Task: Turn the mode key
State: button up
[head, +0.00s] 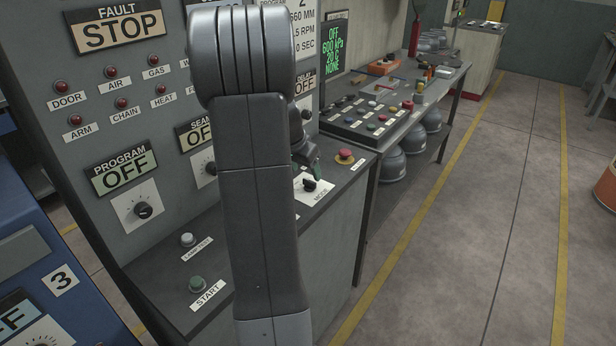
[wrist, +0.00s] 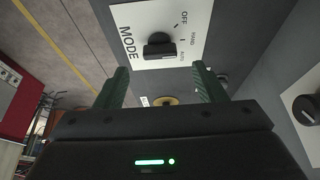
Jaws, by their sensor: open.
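The mode key (head: 310,185) is a small black knob on a white plate marked MODE, on the sloping desk of the grey control cabinet. In the wrist view the mode key (wrist: 159,47) sits beyond the fingertips, near the middle of the gap between them. My gripper (wrist: 162,75) is open and empty, with a green finger on each side. In the head view my gripper (head: 315,168) hangs just above the key, partly hidden by my arm. No contact is visible.
A red push button (head: 345,155) stands right of the plate. A START button (head: 197,284) and a lamp test button (head: 188,240) are on the desk's left part. The cabinet's upright panel rises behind. A side bench (head: 385,115) holds more controls. The floor at right is clear.

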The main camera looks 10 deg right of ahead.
aim_at(309, 181)
jog(key=shift+x, duration=2.4)
jog(key=c, duration=1)
